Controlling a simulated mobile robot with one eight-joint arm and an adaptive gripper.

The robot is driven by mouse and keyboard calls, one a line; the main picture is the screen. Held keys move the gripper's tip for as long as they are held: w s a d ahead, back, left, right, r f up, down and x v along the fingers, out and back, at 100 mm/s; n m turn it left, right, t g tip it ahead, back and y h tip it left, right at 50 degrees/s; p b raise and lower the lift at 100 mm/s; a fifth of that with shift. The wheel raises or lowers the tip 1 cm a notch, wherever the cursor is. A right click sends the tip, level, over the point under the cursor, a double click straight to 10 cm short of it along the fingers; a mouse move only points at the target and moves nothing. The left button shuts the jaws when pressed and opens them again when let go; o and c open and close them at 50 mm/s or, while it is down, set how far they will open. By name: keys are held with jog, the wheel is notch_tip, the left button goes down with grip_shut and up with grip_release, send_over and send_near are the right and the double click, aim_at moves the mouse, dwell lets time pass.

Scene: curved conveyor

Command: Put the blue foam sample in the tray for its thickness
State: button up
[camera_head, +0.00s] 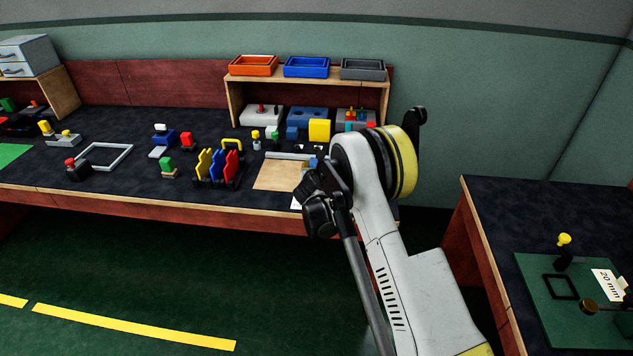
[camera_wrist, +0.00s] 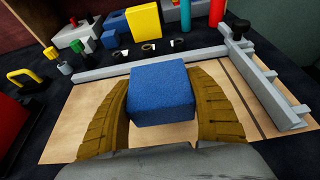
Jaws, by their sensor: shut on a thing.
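The blue foam sample (camera_wrist: 160,92) is a block with a square front face, in the middle of the wrist view. My gripper (camera_wrist: 162,82) has its two ribbed olive fingers shut on its left and right sides. The block is over the wooden board (camera_wrist: 75,122); I cannot tell whether it touches it. An orange tray (camera_head: 253,66), a blue tray (camera_head: 307,68) and a grey tray (camera_head: 362,70) stand in a row on the shelf. I see no thickness marks on them.
A grey rail (camera_wrist: 100,72) and a grey stop (camera_wrist: 270,95) edge the board. Behind stand a yellow block (camera_wrist: 143,22) and other small parts. Coloured holders (camera_head: 218,167) stand left of the board. A table at right holds a green plate (camera_head: 545,315) and a "20 mm" card (camera_head: 607,284).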

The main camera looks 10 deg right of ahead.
jog(key=shift+w+a+f, duration=0.3)
jog(key=shift+w+f, duration=0.1)
jog(key=shift+w, duration=0.05)
notch_tip(320, 180, down, 4)
jog(key=shift+b, duration=1.25)
jog(key=shift+r, duration=0.15)
jog(key=o, duration=0.8)
